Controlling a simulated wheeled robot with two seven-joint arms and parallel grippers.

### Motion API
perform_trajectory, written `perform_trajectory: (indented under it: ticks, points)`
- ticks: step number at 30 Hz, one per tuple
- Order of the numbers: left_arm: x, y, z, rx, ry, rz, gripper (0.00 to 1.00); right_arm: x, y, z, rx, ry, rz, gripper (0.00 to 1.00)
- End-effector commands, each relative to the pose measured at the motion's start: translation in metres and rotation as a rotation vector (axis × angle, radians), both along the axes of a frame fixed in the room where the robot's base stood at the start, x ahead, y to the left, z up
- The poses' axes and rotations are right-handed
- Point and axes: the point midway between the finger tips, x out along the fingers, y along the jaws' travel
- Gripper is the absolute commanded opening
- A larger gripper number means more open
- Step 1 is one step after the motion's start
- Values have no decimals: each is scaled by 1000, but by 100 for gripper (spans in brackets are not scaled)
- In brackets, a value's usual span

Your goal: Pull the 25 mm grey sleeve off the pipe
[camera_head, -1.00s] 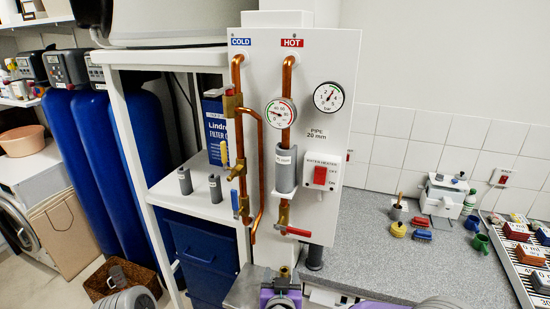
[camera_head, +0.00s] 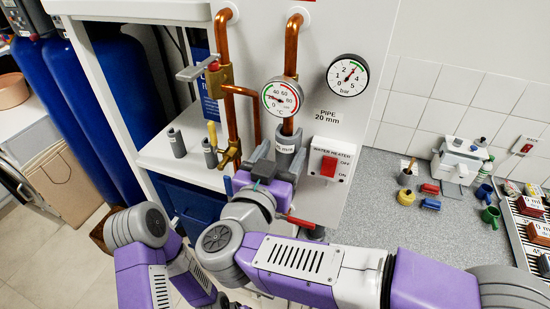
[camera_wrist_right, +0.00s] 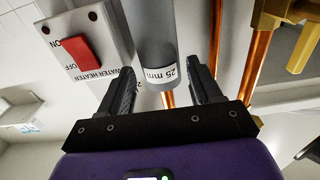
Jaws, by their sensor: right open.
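The grey sleeve (camera_head: 287,141) with a white label sits around the copper hot pipe (camera_head: 291,72), below the round temperature gauge. In the right wrist view the sleeve (camera_wrist_right: 153,40) reads "25 mm", and copper shows just below its end. My right gripper (camera_head: 268,168) is at the sleeve's lower part and hides some of it. In the wrist view its fingers (camera_wrist_right: 162,68) are open, one on each side of the sleeve, with gaps visible. My left arm shows low in the head view, but its gripper does not.
Two grey sleeves (camera_head: 176,143) (camera_head: 210,152) stand on the white shelf (camera_head: 165,160) at left. The water heater switch (camera_head: 329,166) is close to the right of the sleeve. A brass valve (camera_head: 220,78) and the cold pipe are at left. A pressure gauge (camera_head: 347,75) is above right.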

Motion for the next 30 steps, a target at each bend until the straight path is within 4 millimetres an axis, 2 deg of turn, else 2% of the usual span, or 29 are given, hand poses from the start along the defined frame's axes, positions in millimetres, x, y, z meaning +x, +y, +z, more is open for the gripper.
perform_trajectory:
  ticks: [3,7,18,25,30]
  points:
    - [0,0,1,0,-1,0,43,18,-7,0,0,0,-3,64]
    - [0,0,1,0,-1,0,43,30,-10,0,0,0,-1,64]
    - [1,0,1,0,-1,0,43,37,-12,0,1,0,0,64]
    - [1,0,1,0,-1,0,43,37,-12,0,0,0,1,30]
    - [1,0,2,0,-1,0,43,37,-12,0,0,0,1,28]
